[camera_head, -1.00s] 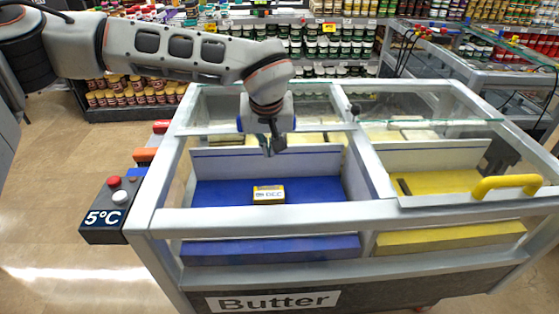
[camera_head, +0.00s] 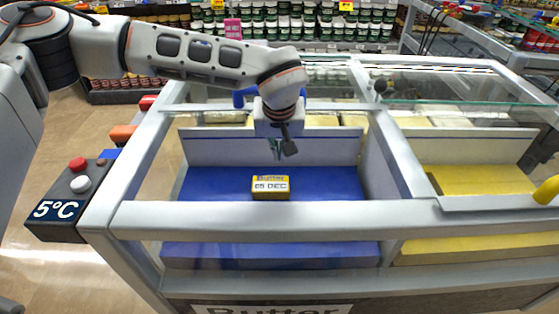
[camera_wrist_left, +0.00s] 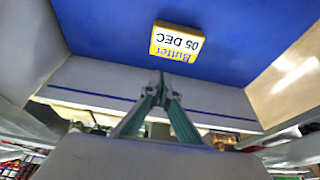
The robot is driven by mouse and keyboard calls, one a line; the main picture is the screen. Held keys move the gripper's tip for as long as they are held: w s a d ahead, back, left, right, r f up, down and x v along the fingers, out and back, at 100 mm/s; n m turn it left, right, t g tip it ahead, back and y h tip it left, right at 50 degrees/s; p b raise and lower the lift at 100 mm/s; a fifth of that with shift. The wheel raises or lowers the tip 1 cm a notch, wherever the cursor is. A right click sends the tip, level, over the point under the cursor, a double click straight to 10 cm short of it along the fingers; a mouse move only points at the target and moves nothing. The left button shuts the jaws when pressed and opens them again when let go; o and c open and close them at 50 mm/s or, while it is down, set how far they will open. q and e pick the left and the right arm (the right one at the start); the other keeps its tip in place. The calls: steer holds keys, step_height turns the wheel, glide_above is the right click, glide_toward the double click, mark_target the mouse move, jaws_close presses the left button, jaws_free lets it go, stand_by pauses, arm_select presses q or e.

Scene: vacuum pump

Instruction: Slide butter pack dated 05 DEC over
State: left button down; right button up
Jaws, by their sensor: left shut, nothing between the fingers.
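The butter pack (camera_head: 270,187) is a small yellow block with a white label reading "05 DEC". It lies on the blue floor (camera_head: 330,185) of the left compartment of the display case, and it also shows in the left wrist view (camera_wrist_left: 176,42), upside down. My left gripper (camera_head: 283,150) is shut and empty. It hangs over the back part of the blue compartment, behind and above the pack, apart from it. In the left wrist view my fingertips (camera_wrist_left: 160,80) meet near the white rear divider. My right gripper is not in view.
A white divider (camera_head: 230,150) stands behind the blue floor, with pale packs (camera_head: 450,122) behind the dividers. The case's front rail (camera_head: 300,216) runs before the pack. A yellow compartment (camera_head: 480,180) lies to the right. A "5°C" control box (camera_head: 75,205) is at left.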

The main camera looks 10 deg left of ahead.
mark_target(271, 188)
arm_select(q)
steer(key=b+x, duration=0.1)
steer(key=x, duration=0.8)
steer(key=shift+w, duration=0.1)
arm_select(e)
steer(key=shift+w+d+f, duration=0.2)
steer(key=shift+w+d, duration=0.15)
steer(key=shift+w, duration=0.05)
